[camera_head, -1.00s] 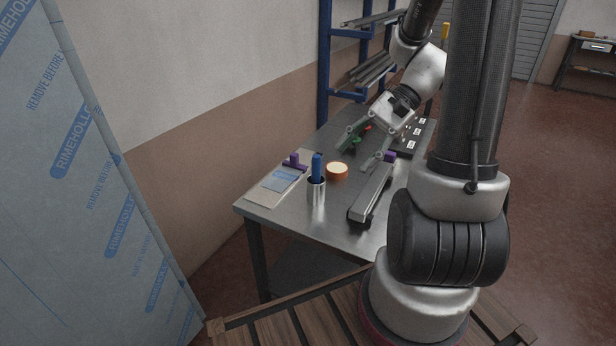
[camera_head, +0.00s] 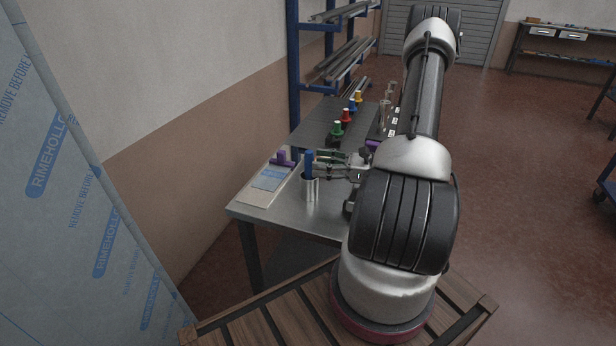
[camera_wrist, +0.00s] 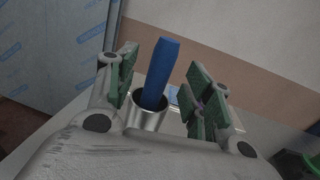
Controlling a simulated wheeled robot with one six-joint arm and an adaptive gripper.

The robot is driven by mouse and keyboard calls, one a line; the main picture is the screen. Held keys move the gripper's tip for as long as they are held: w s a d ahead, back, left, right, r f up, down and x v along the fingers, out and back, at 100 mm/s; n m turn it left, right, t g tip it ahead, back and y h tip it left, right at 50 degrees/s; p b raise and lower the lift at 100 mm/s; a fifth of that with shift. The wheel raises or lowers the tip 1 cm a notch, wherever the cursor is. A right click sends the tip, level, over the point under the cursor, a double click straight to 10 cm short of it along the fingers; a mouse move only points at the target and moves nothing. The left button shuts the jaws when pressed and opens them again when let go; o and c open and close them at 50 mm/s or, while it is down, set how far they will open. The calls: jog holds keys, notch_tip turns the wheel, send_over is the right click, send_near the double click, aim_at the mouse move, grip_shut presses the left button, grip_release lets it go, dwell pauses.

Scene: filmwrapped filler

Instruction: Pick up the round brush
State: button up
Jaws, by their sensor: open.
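The round brush (camera_head: 309,163) shows as a blue handle standing up out of a metal cup (camera_head: 310,188) near the front of the steel table; its lower end is hidden in the cup. My gripper (camera_head: 325,163) is open, lying level just right of the blue handle. In the wrist view the blue handle (camera_wrist: 161,75) leans slightly and stands beyond and between the two green-padded fingers of my gripper (camera_wrist: 163,92). The metal cup (camera_wrist: 150,118) is below it. I see no finger touching the handle.
A board (camera_head: 257,194) with a blue sheet and a purple-handled tool (camera_head: 282,158) lies left of the cup. Several colour-topped items (camera_head: 337,130) stand in a row further back. A blue rack (camera_head: 294,70) stands behind the table, and a film-wrapped panel (camera_head: 50,180) is at the left.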

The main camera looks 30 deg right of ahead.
aim_at(308, 161)
jog(key=x, duration=0.4)
jog(key=shift+w+f, duration=0.1)
jog(key=shift+w, duration=0.15)
jog(key=shift+a, duration=0.1)
jog(key=c, duration=1.1)
